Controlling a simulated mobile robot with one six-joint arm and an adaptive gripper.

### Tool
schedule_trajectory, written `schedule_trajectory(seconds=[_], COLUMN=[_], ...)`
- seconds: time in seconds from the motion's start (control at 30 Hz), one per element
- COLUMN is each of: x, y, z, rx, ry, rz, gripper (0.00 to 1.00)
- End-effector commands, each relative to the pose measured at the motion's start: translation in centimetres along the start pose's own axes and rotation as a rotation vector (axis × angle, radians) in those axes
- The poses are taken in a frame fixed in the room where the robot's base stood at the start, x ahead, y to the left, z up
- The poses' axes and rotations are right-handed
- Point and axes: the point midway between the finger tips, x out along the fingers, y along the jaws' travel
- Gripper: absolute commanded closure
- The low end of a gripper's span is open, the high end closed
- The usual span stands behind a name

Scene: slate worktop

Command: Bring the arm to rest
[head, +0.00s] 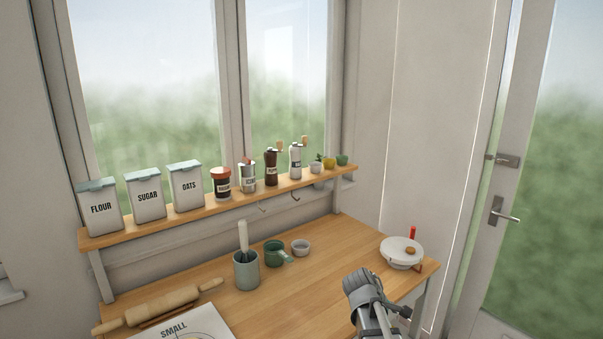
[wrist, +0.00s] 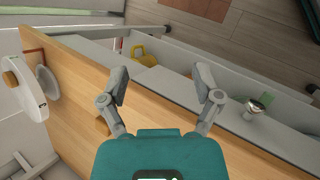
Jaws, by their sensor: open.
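My gripper (wrist: 162,88) shows in the wrist view with its two grey fingers spread wide apart and nothing between them. The wooden worktop (wrist: 75,95) lies below it, and its edge runs diagonally under the fingers. In the head view, a grey part of my arm (head: 364,292) stands at the lower middle, in front of the worktop (head: 330,255). The fingertips cannot be made out there.
A teal crock (head: 246,270), a green mug (head: 275,253) and a small bowl (head: 300,247) stand left of my arm. A rolling pin (head: 160,307) lies front left. A shelf (head: 215,206) holds canisters and grinders.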

Motion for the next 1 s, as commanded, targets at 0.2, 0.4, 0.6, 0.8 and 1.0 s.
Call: schedule_trajectory(seconds=[0.2,0.4,0.6,0.8,1.0], x=[-0.3,-1.4,-2.6,-3.0,-3.0], y=[-5.7,-10.3,-13.3,-14.1,-14.1], z=[0.8,0.9,1.0,1.1,1.0], rx=[0.332,0.616,0.812,0.881,0.884], ry=[0.105,0.154,0.160,0.154,0.154], rz=[-0.192,-0.390,-0.543,-0.602,-0.604], gripper=[0.18,0.18,0.18,0.18,0.18])
